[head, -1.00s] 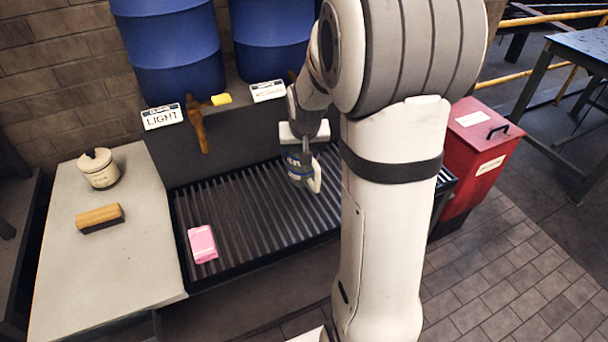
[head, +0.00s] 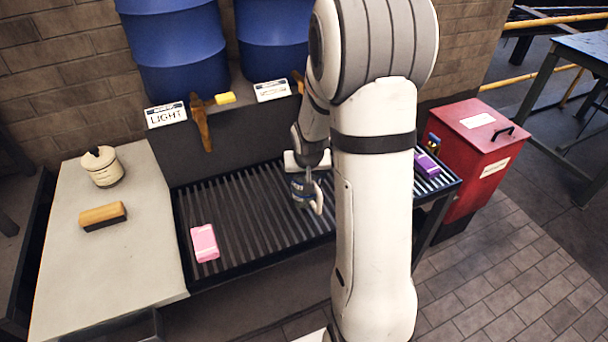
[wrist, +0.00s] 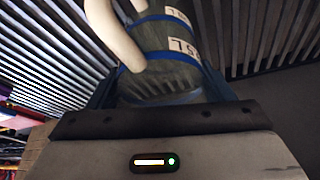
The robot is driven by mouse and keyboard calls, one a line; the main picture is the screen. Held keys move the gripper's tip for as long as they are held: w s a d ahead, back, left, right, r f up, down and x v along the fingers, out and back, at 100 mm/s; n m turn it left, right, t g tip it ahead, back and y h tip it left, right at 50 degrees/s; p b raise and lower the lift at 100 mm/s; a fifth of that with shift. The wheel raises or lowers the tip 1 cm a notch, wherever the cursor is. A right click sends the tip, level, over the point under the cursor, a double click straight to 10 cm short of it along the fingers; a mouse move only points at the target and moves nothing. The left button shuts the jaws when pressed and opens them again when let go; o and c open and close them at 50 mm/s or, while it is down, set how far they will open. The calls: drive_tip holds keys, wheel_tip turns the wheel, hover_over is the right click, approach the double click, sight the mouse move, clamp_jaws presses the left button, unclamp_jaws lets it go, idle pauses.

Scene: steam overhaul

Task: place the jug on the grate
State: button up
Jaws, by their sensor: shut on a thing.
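The jug (head: 302,190) is a small grey vessel with blue bands, a white label and a pale handle. My gripper (head: 307,172) is shut on it from above. In the wrist view the jug (wrist: 165,75) fills the space between the jaws, its handle to the left and the grate slats behind it. The grate (head: 236,219) is a dark slatted rack below the blue drums. The jug is over its middle-right part in the head view. I cannot tell whether its base touches the slats. My arm hides part of the grate.
A pink block (head: 204,243) lies on the grate's left part, and a purple block (head: 427,166) at its right end. Left is a pale bench with a lidded pot (head: 102,167) and a brush (head: 103,216). Drum taps (head: 201,124) overhang the grate. A red bin (head: 474,150) stands right.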

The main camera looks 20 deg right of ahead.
drive_tip(key=o, duration=1.4)
